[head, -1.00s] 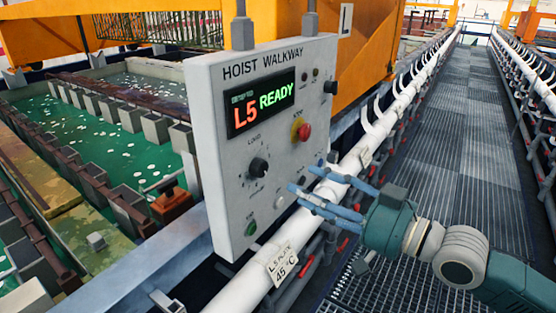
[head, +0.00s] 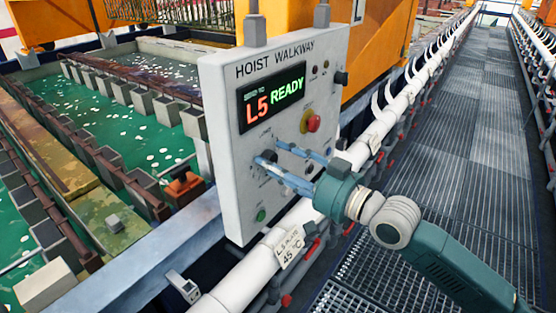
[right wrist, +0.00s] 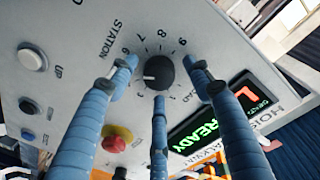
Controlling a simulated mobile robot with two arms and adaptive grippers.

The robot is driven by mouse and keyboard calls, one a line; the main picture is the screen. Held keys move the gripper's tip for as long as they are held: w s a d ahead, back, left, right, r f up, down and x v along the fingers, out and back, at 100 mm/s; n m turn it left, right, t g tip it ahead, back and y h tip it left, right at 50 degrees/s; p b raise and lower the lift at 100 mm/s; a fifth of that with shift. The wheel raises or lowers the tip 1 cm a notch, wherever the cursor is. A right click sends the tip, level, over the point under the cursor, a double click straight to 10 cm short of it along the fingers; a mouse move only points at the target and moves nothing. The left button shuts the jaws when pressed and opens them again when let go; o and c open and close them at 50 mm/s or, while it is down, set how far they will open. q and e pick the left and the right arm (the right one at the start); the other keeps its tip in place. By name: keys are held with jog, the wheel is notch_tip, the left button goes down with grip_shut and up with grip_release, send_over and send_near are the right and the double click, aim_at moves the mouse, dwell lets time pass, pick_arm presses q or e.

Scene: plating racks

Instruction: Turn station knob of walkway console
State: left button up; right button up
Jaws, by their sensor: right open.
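The walkway console (head: 228,130) is a pale grey box headed HOIST WALKWAY. Its display (head: 272,96) reads L5 READY. The station knob (right wrist: 159,72) is round and black with a white pointer mark, inside a ring of printed numbers. In the right wrist view the mark points left. In the head view the knob is partly hidden behind the fingers. My right gripper (head: 273,154) is open at the console face, its blue fingers spread around the knob. In the right wrist view gaps show between the fingertips and the knob; I cannot tell whether any touch. My left gripper is not in view.
A red button (head: 313,123) sits above and right of the fingers, and a green one (head: 261,215) lower left. A white pipe (head: 238,290) runs below the console. The grated walkway (head: 462,140) is clear on the right. Green tanks (head: 30,110) lie left.

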jog(key=c, duration=1.1)
jog(key=shift+r, duration=0.1)
jog(key=shift+b, duration=0.3)
jog(key=shift+n+b, duration=1.2)
jog(key=shift+n, duration=0.4)
jog(key=shift+r+n+b, duration=0.15)
jog(key=shift+n+b, duration=0.5)
jog(key=shift+n, duration=0.65)
